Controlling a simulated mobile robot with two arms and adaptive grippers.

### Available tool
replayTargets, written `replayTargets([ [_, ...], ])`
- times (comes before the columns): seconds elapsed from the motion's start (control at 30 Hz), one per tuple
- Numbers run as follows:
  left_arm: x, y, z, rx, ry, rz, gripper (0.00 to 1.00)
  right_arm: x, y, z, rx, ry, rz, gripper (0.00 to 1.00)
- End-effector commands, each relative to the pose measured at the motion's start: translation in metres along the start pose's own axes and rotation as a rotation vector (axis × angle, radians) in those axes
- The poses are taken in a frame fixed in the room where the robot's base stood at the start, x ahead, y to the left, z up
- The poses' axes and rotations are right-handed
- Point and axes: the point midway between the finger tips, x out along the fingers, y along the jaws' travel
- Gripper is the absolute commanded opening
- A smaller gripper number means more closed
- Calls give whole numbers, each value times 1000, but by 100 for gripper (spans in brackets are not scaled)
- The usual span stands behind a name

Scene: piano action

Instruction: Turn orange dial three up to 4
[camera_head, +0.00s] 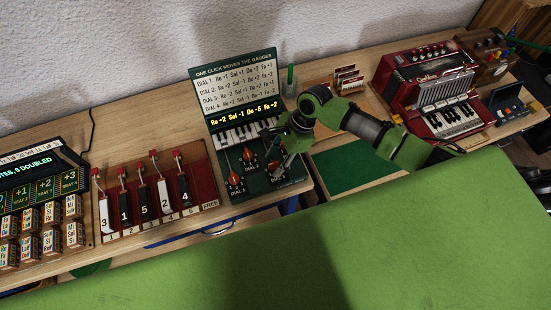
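The dial panel (240,195) is a dark green box with a small keyboard and several orange-red dials with light pointers. One dial (235,180) is at its front left, another (249,155) is further back. A third dial (273,166) is at the right, partly hidden by my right gripper (279,170). The upright board (238,85) behind lists dial rules and a yellow line "Re +2 Sol -1 Do -5 Fa +2". My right gripper points down at the panel's right side, close to that dial. Contact and finger opening are too small to tell. My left gripper is not in view.
A red rack of numbered levers (155,190) stands left of the panel. A board of lettered blocks (40,220) is at far left. A red accordion (430,95) and a wooden box (487,52) are at right. A green mat (350,165) lies clear under my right arm.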

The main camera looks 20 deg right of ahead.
Motion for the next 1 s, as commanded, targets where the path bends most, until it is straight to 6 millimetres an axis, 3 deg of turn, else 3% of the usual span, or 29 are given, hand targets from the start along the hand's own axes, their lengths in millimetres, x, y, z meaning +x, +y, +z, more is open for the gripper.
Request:
replayTargets([
  [0.27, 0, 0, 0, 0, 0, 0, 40, 2, 0, 0, -1, 0, 0, 38],
  [0.4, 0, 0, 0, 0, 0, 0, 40, 2, 0, 0, -1, 0, 0, 4],
  [0.43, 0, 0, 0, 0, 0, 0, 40, 2, 0, 0, -1, 0, 0, 0],
  [0.77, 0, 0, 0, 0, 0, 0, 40, 1, 0, 1, -23, -1, 8, 0],
  [1.0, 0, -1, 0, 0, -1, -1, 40, 1, -2, 1, -129, -1, 53, 0],
])
